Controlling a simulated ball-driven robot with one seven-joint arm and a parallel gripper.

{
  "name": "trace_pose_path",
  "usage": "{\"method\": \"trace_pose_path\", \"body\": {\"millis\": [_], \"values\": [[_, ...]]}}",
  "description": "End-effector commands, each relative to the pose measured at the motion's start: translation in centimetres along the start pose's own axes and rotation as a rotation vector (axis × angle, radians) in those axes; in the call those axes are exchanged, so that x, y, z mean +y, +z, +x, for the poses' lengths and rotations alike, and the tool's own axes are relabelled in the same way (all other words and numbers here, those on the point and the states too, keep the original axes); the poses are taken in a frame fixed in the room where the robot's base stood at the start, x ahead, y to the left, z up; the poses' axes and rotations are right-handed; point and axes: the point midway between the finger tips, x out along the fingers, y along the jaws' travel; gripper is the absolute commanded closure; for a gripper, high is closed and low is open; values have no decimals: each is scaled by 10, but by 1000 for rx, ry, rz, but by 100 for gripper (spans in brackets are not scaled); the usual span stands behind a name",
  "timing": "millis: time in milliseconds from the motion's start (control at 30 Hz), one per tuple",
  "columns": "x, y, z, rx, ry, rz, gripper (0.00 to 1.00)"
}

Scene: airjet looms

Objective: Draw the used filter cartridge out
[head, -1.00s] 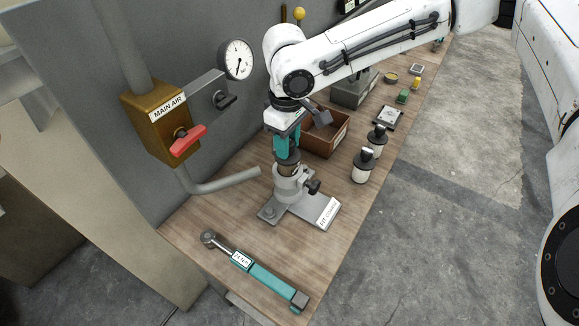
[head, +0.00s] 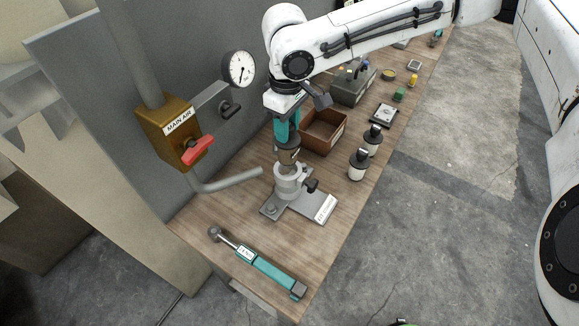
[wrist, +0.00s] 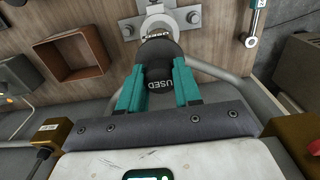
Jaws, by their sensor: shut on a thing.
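The used filter cartridge (head: 288,157) stands upright over the round grey holder (head: 290,185) on the bench stand. More of its brownish-grey body shows above the holder rim; its lower end appears still inside, though I cannot tell how deep. My gripper (head: 287,133) is above the holder, its teal fingers shut on the cartridge's dark top. In the wrist view the black cap marked USED (wrist: 160,80) sits between both teal fingers, with the holder's metal bracket (wrist: 190,18) beyond it.
A brown open box (head: 335,146) stands just behind the holder. Two dark-capped bottles (head: 358,165) are to its right. A teal torque wrench (head: 262,265) lies in front. A bent grey pipe (head: 230,182) and the red MAIN AIR handle (head: 197,149) are at left.

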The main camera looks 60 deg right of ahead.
Motion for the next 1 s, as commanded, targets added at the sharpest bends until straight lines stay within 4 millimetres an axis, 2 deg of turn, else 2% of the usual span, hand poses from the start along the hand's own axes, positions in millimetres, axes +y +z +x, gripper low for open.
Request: {"method": "trace_pose_path", "body": {"millis": [33, 500, 1000], "values": [[0, 0, -7, 1, 0, 0, 98], [0, 0, -34, 0, -1, 1, 98], [0, 0, -35, 0, 0, 0, 98]]}}
